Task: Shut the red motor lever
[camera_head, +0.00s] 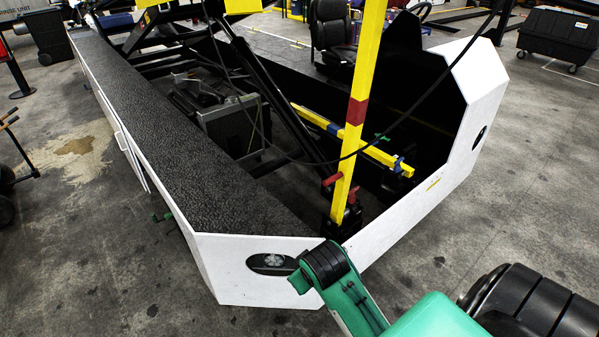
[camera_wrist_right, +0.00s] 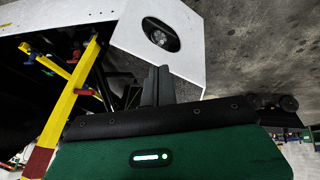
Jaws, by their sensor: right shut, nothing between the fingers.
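Two small red handles show at the foot of the upright yellow post in the head view: one sticks out to the left (camera_head: 332,180), the other is just right of the post (camera_head: 353,195). I cannot tell which is the motor lever. In the right wrist view red handles show beside the yellow post, one nearer (camera_wrist_right: 86,92) and one farther (camera_wrist_right: 75,56). My right gripper (camera_wrist_right: 156,84) is shut and empty, in front of the white end panel and apart from the handles. My left gripper is not in view.
The yellow post (camera_head: 366,80) stands inside the loader's white front frame (camera_head: 225,250). A yellow bar (camera_head: 320,121) lies low behind it. A black cable (camera_head: 400,118) hangs across the opening. Dark machinery fills the left side inside.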

